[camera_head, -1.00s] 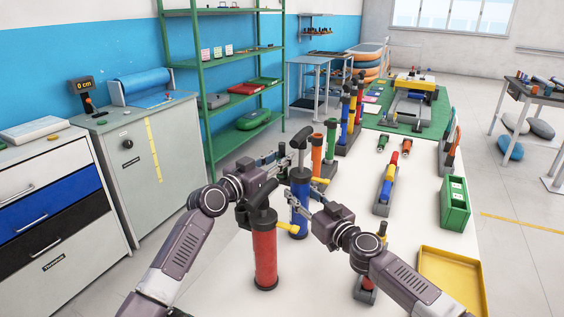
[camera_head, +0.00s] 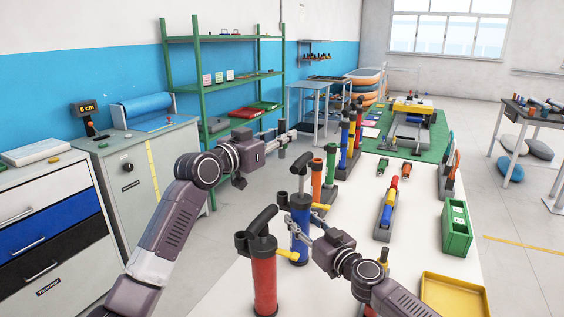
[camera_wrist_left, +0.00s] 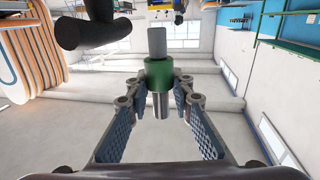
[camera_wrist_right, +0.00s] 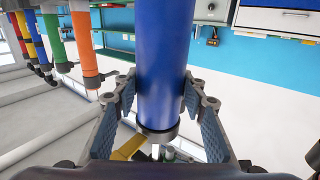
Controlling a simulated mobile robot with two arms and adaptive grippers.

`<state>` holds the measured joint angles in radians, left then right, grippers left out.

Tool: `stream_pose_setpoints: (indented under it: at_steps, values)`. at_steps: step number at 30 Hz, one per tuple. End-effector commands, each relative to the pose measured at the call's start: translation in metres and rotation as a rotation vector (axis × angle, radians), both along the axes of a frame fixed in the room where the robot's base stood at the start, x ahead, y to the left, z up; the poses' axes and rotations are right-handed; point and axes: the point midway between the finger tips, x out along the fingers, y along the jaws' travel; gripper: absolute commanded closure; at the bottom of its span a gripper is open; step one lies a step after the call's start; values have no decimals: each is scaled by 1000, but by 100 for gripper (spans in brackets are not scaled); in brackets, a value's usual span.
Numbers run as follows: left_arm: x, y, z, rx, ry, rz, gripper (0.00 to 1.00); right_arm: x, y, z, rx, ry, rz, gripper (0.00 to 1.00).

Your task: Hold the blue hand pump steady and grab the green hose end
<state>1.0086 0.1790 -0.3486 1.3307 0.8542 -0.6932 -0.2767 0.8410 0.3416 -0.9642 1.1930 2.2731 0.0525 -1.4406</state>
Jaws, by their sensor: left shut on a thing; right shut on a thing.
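The blue hand pump (camera_head: 299,243) stands upright on the white table, behind the red pump. My right gripper (camera_head: 313,232) is shut around its barrel, and the right wrist view shows the blue barrel (camera_wrist_right: 163,60) between both fingers. My left gripper (camera_head: 281,136) is raised above and left of the pump, clear of the table. In the left wrist view it is shut on the green hose end (camera_wrist_left: 159,72), a green collar with grey ends. The green is hard to make out in the head view. A black handle (camera_wrist_left: 92,32) shows near it.
A red pump (camera_head: 264,280) stands close in front. Orange (camera_head: 317,178), green and other pumps line the table's left side behind. A green box (camera_head: 456,230) and yellow tray (camera_head: 452,296) lie right. A green shelf (camera_head: 197,90) stands behind my left arm.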

Motion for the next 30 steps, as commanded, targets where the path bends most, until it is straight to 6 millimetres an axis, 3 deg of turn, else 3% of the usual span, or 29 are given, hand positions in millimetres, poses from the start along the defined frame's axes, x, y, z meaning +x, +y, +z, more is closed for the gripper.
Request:
stream_pose_setpoints:
  at_steps: [1,6,18,19,24,30]
  values:
    - [0,0,13,0,-4,0,99,0,0,-1,-1,1,1,98]
    - [0,-1,36,-1,-1,-1,99,0,0,-1,1,1,1,98]
    - [0,-1,44,0,2,-1,99,0,1,0,1,1,1,98]
    - [0,-1,43,0,2,-1,99,0,1,0,1,1,1,59]
    - [0,-1,43,0,1,-1,99,0,1,0,1,1,1,41]
    - [0,-1,43,0,1,-1,99,0,0,0,1,1,1,41]
